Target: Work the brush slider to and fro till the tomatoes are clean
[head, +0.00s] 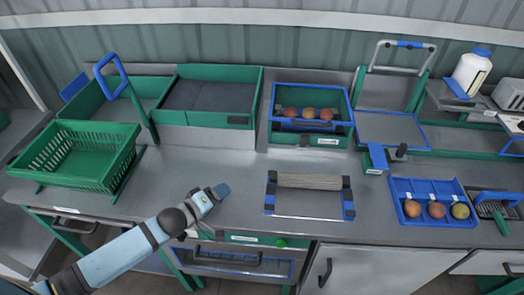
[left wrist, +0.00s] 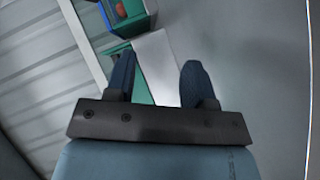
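A pale bristled brush bar (head: 309,181) lies across the back of a flat grey frame (head: 308,204) with blue and black corners, on the bench in the head view. Three reddish tomatoes (head: 307,113) sit in a row in a green box with a blue rim (head: 308,144) behind it; a blue bar lies in front of them. Which part is the slider I cannot tell for certain. My left gripper (head: 218,191) is over the bench's front, left of the brush frame and apart from it. In the left wrist view its fingers (left wrist: 158,78) are apart with nothing between them. My right gripper is not seen.
A blue tray (head: 462,219) with three more round fruits stands at the right. A green slotted crate (head: 75,156) and green bins (head: 209,97) stand at the left and back. A small blue-and-green post (head: 376,157) stands right of the box. The bench between gripper and box is clear.

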